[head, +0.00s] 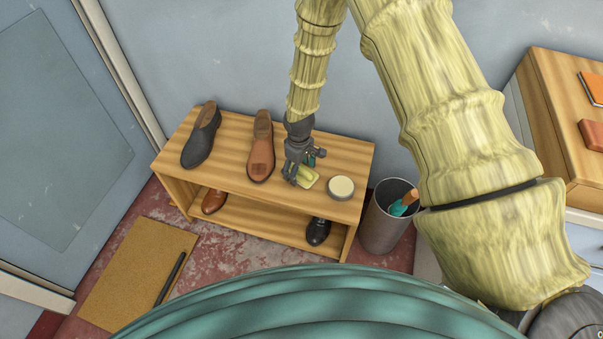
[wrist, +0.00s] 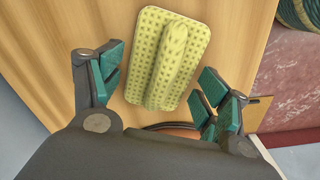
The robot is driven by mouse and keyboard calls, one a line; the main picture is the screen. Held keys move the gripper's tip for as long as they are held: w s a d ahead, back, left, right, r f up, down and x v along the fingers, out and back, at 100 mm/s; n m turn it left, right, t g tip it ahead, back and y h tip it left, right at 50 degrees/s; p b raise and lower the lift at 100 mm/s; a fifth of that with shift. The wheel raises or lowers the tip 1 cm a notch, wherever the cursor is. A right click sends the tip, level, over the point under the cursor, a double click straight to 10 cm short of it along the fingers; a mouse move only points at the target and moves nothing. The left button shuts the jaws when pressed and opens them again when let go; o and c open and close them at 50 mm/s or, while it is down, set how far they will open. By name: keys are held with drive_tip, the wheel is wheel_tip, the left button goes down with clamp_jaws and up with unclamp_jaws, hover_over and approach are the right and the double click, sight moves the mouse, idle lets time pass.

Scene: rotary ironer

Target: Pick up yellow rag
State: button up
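The yellow rag (wrist: 147,70) lies on the wooden shelf's top in the wrist view. It is a flat yellow-green dotted piece with a raised ridge along its middle. In the head view the rag (head: 307,177) shows just past my gripper's fingers. My gripper (wrist: 160,87) is open, with teal-padded fingers on either side of the rag's near end. A gap shows between the rag and the left finger pads; the right pads look close to its edge, and I cannot tell whether they touch. Nothing is held.
The wooden shelf (head: 230,176) also holds a dark shoe (head: 201,137), a brown shoe (head: 261,148) and a round tin (head: 340,188) just right of the rag. More shoes stand below. A grey bin (head: 384,228) is at right, a mat (head: 135,270) on the floor at left.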

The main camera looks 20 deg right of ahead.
drive_tip(key=c, duration=0.6)
drive_tip(key=shift+o, duration=0.2)
drive_tip(key=shift+r, duration=0.15)
drive_tip(key=shift+r, duration=0.65)
wheel_tip(320, 180, up, 2)
drive_tip(key=shift+a+r, duration=0.1)
drive_tip(key=shift+r, duration=0.05)
drive_tip(key=s+a+r, duration=0.1)
drive_tip(key=s+a, duration=0.6)
drive_tip(key=s, duration=0.7)
drive_tip(key=shift+a+p, duration=0.2)
drive_tip(key=shift+p, duration=0.2)
drive_tip(key=shift+r, duration=0.1)
drive_tip(key=o, duration=0.4)
drive_tip(key=c, duration=0.3)
